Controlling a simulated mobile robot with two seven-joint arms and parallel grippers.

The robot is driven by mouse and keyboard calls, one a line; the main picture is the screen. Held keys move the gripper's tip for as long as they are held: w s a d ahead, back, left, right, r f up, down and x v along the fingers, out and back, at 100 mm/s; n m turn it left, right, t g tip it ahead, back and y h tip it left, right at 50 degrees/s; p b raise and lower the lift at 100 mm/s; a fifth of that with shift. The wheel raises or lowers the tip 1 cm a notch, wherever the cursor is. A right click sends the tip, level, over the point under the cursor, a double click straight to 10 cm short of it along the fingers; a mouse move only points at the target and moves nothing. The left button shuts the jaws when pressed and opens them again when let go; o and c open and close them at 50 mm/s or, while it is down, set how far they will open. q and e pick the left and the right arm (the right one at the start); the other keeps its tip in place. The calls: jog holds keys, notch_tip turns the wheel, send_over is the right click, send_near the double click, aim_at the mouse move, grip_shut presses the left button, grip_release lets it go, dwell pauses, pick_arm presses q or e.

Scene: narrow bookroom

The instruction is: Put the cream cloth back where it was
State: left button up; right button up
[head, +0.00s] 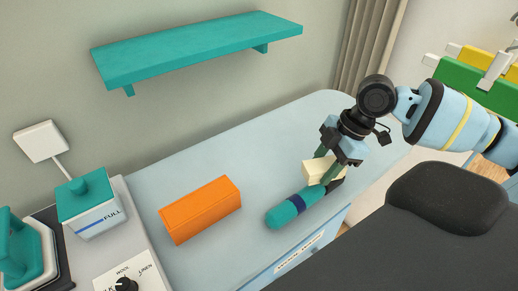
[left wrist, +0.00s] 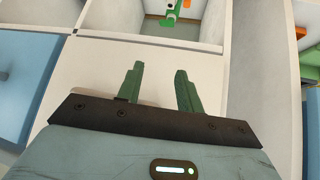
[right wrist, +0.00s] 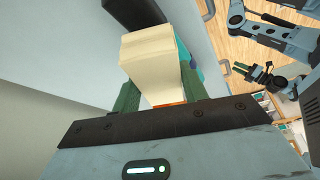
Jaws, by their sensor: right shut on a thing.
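The cream cloth (head: 315,170) is a small folded block at the right part of the pale blue counter (head: 255,150). My right gripper (head: 328,167) points down and is shut on it. In the right wrist view the cloth (right wrist: 150,65) stands out from between the green fingers. A teal cylinder with a navy band (head: 280,215) lies right beside the cloth; I cannot tell whether they touch.
An orange box (head: 200,209) stands on the counter left of the cylinder. A teal-lidded container marked FULL (head: 90,210) and a dial panel (head: 125,280) are at the left. A teal shelf (head: 195,50) hangs above. A dark padded seat (head: 435,200) is at the right. The counter's back middle is clear.

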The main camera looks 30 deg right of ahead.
dwell(0.3)
jog(key=shift+w, duration=0.65)
send_over(265, 150)
jog(key=d, duration=0.1)
jog(key=shift+s+d+f+b, duration=0.1)
jog(key=shift+s+f+b, duration=0.25)
jog(key=shift+f, duration=2.9)
jog(key=shift+w+f, duration=0.2)
jog(key=shift+f, duration=0.25)
